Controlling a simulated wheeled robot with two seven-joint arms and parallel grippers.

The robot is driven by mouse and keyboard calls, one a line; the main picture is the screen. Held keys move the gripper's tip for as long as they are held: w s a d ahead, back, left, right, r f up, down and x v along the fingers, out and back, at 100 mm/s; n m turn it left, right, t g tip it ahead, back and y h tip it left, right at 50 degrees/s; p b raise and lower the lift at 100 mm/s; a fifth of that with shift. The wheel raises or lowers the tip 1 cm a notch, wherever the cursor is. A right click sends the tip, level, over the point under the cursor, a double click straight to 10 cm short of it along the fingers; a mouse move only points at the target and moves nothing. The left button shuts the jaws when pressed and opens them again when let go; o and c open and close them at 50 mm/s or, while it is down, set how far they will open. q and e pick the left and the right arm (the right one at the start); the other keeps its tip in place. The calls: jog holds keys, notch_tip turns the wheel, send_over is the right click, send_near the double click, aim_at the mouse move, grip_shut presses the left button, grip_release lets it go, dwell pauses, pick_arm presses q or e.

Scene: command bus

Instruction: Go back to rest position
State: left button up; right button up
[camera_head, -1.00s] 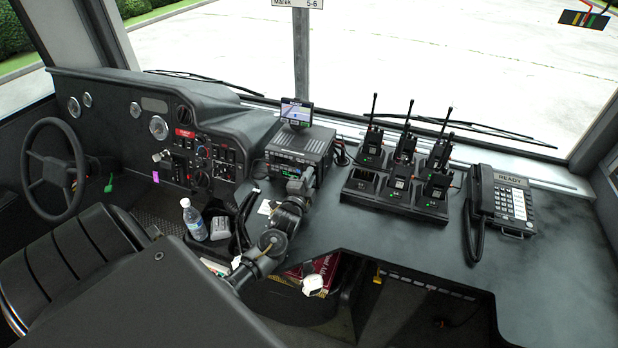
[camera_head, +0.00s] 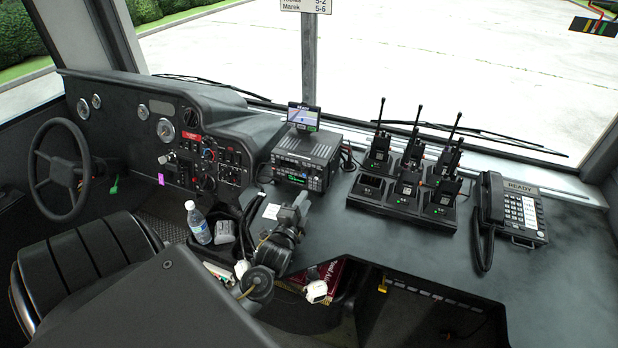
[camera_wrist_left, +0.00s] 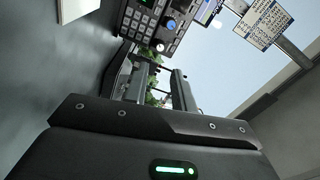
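My left arm rises from the lower middle of the head view, bent at its dark joints. Its left gripper (camera_head: 300,203) is over the dashboard in front of the radio unit. In the left wrist view the two dark fingers (camera_wrist_left: 156,88) stand apart, with greenery and window light showing between them and nothing held. My right gripper is not in either view.
The radio unit (camera_head: 305,160) with a small screen (camera_head: 303,116) is just beyond the left gripper. A charger rack (camera_head: 392,208) holds several handheld radios; its front-left slot is empty. A desk phone (camera_head: 515,212) stands right. A bottle (camera_head: 197,224) and steering wheel (camera_head: 57,172) are left.

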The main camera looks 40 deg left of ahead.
pick_arm(q)
jog(key=shift+s+d, duration=0.2)
jog(key=shift+s, duration=0.4)
jog(key=shift+r, duration=0.1)
